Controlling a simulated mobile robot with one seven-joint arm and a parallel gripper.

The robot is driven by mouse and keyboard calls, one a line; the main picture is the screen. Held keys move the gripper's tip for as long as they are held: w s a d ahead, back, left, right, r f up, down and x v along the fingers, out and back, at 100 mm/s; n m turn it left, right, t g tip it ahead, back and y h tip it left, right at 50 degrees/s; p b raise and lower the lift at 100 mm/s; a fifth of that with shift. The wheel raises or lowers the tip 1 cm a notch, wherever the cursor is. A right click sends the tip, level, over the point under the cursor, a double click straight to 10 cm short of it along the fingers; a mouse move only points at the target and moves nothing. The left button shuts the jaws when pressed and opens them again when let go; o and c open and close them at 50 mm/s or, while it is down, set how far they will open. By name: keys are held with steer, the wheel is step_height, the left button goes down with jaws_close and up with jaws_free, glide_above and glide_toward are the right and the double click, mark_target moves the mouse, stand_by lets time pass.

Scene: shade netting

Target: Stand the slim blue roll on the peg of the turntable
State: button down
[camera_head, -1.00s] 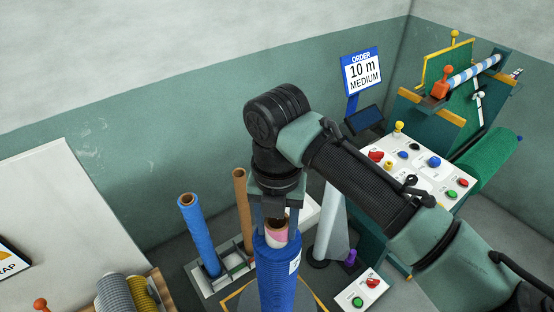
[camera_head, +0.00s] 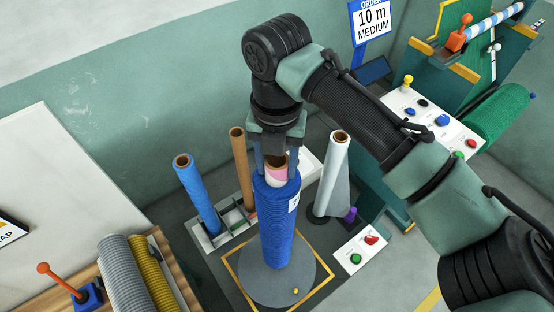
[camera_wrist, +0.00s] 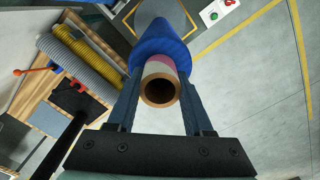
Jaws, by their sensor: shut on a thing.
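A blue roll (camera_head: 276,222) with a white label hangs upright below my gripper (camera_head: 276,160). My gripper is shut on its pink-and-white core end, which shows between the fingers in the wrist view (camera_wrist: 159,88). The turntable (camera_head: 256,288) is a grey disc inside a yellow square outline on the floor. The roll's lower end appears over the middle of the disc. The roll hides the peg, and I cannot tell whether its lower end touches the disc. A second, slimmer-looking blue roll (camera_head: 199,195) stands in a rack to the left.
The grey rack (camera_head: 208,243) also holds a brown tube (camera_head: 240,165). A pale grey roll (camera_head: 331,175) stands right of the held roll. A button box (camera_head: 360,250) is right of the turntable. Grey (camera_head: 135,275) and yellow rolls lie on a wooden bench at lower left.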

step_height(320, 180, down, 12)
steer(key=b, duration=0.8)
steer(key=shift+f, duration=0.15)
stand_by(0.4)
steer(key=shift+w, duration=0.1)
steer(key=shift+c, duration=1.1)
jaws_free()
steer(key=shift+f, duration=0.1)
step_height(320, 180, up, 13)
steer(key=b, duration=0.3)
steer(key=shift+f, duration=0.2)
steer(key=shift+r, duration=0.25)
